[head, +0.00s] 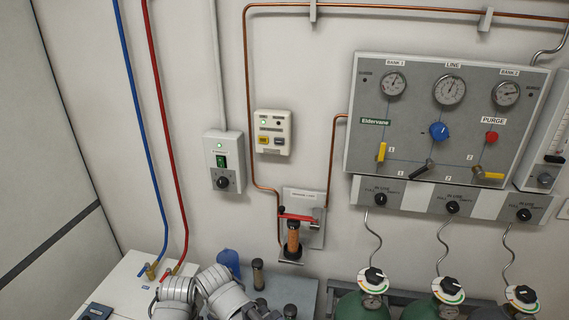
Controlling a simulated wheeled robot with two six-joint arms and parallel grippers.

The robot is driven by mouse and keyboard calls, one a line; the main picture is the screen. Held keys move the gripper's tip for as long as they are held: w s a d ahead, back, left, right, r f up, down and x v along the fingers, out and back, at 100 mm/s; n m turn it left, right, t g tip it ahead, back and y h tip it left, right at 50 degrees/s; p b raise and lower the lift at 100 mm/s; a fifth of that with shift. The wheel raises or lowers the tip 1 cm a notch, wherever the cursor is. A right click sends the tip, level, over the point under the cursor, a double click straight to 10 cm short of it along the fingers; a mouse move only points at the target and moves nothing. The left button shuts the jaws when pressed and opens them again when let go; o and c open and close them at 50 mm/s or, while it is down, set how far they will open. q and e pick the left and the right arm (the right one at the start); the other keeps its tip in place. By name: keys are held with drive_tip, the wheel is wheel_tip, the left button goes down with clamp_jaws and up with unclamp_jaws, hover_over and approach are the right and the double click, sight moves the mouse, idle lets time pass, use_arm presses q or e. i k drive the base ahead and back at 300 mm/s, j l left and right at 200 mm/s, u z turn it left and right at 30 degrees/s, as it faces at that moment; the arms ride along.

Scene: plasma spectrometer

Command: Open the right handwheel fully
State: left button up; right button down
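Three gas cylinders stand at the lower right, each topped by a black knob-like handwheel with a white pointer mark over a coloured ring. The right handwheel (525,294) sits on the rightmost cylinder, whose dark body is cut off by the bottom edge. The middle handwheel (450,286) and the left handwheel (375,275) sit on green cylinders. How far the right handwheel is turned cannot be read. Neither gripper can be made out, and nothing touches the handwheels.
A grey gauge panel (440,195) with dials, a blue knob (439,131) and yellow levers hangs above the cylinders. Thin hoses (508,250) run down to them. A copper-coil fixture with a red lever (296,216) is left of them. Jointed white-grey segments show at the lower left.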

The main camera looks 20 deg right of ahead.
sight(524, 293)
drive_tip(key=z, duration=2.65)
